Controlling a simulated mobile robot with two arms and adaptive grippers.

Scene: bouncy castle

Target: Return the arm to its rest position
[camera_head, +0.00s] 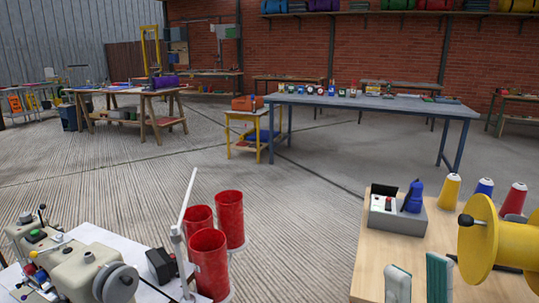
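Two grey and teal pieces stand side by side at the bottom edge, over the near part of the wooden table. They look like the fingertips of my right gripper (418,283). A clear gap lies between them with wood showing through, so it appears open and empty. The rest of my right arm is below the picture. My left gripper is not in view.
The wooden table (375,262) holds a grey box (397,215), thread cones (449,191) and a large yellow spool (482,240), close right of the gripper. A sewing machine (85,270) and red cylinders (208,265) stand left. Open floor (310,220) lies between.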

